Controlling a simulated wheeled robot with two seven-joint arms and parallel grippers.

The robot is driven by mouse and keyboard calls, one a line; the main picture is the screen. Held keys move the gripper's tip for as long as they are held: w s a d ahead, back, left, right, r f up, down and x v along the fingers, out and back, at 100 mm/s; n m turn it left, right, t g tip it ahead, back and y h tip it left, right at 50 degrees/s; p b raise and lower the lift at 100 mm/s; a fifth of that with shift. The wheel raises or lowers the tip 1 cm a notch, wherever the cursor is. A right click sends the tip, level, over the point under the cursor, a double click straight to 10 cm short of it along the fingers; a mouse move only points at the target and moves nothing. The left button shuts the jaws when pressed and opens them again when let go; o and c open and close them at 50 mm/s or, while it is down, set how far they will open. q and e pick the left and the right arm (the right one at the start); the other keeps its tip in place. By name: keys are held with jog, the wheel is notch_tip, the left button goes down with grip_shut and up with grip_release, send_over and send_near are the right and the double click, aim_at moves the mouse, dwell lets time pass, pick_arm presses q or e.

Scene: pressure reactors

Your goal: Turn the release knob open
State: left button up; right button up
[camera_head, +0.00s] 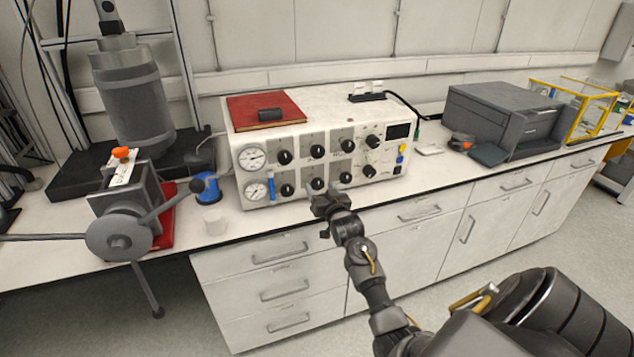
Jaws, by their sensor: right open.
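A white control box (229,172) stands on the bench with two round gauges on its left and several black knobs in rows on its front. Which knob is the release knob I cannot read. My right gripper (322,195) is open at the box's lower front edge, just in front of a lower-row knob (316,184). The gripper partly covers the area below this knob; I cannot tell whether it touches it. Another lower-row knob (287,190) is to its left, and one (346,178) is to its right. My left gripper is out of view.
A red book (262,113) lies on top of the box. A press with a handwheel (118,238), a blue object (205,187) and a white cup (214,221) stand to the left. A grey printer-like machine (505,115) stands to the right. Drawers (280,255) are below the bench edge.

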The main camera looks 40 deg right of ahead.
aim_at(319, 185)
jog(key=shift+x, duration=1.95)
jog(key=shift+c, duration=0.2)
jog(key=c, duration=0.9)
